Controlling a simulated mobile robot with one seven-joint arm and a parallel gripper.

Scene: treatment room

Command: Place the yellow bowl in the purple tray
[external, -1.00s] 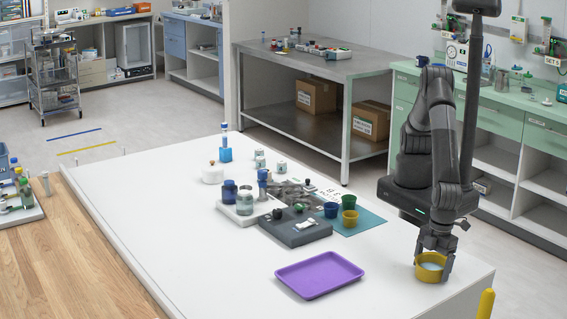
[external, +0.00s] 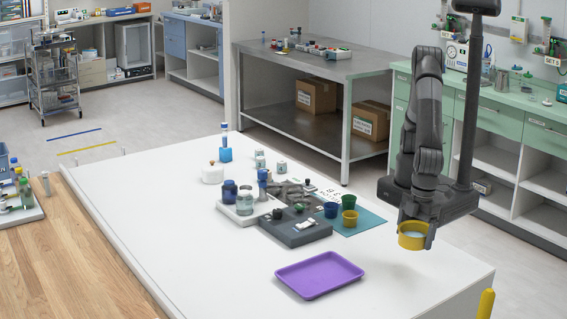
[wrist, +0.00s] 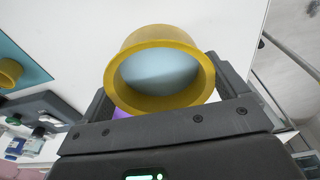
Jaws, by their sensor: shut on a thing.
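The yellow bowl (external: 412,237) is held by my gripper (external: 415,228) above the white table, near its right end. In the wrist view the bowl (wrist: 160,40) sits between the two fingers (wrist: 165,95), its pale blue inside facing the camera. My gripper is shut on it. The purple tray (external: 320,274) lies flat and empty on the table's front part, to the left of and below the bowl in the external view. A small strip of the purple tray (wrist: 121,112) shows under the bowl in the wrist view; the rest is hidden.
A blue-green mat (external: 366,223) with small blue, green and yellow cups lies behind the tray. A dark grey block (external: 305,237) with small items, bottles and jars stand left of it. The white table top (external: 215,265) around the tray's left side is bare.

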